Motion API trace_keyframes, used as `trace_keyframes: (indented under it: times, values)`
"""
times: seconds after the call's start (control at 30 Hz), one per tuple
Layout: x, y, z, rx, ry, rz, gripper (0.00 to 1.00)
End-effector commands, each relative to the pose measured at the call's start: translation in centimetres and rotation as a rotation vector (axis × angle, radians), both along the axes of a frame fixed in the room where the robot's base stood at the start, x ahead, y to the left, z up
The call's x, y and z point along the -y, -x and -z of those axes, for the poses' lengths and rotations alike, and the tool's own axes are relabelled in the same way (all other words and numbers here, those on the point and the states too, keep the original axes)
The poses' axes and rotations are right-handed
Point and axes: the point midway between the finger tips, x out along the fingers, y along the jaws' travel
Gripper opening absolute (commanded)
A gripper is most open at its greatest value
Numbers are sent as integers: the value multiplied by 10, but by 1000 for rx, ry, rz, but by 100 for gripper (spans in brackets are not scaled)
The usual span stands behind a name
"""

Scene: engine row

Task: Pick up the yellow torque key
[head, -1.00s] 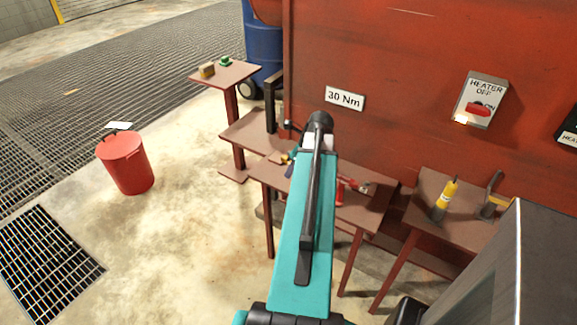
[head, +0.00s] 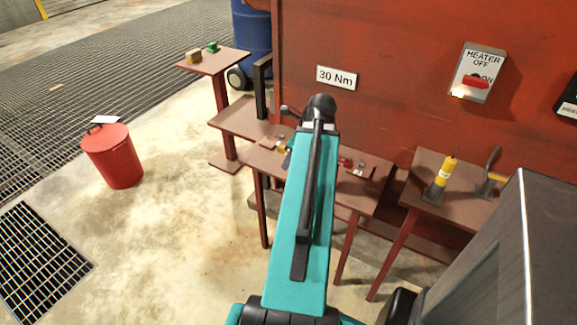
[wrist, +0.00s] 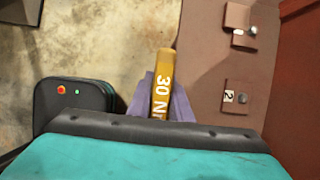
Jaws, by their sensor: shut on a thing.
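The yellow torque key (wrist: 162,78), marked "30 N" with the rest of the marking hidden, stands out between the purple fingers of my gripper (wrist: 162,100) in the wrist view. My gripper is shut on it. In the head view my teal arm hides most of the gripper; a bit of yellow and purple shows left of the arm. The key is beside the brown table (wrist: 200,55), over its left edge in the wrist view; its height above the table cannot be told.
A "30 Nm" sign (head: 337,77) is on the red wall. A side table (head: 443,205) with a yellow cylinder (head: 443,174) stands right. A red bin (head: 112,158) stands left on open floor.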

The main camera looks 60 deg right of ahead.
Motion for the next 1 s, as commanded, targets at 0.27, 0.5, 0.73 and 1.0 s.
trace_keyframes:
  times: [0.27,0.5,0.73,1.0]
  values:
    - [-4,4,3,2,3,1,0]
    - [-8,8,2,1,2,0,0]
    - [-11,11,1,0,2,1,0]
    - [-13,12,-1,-1,2,1,0]
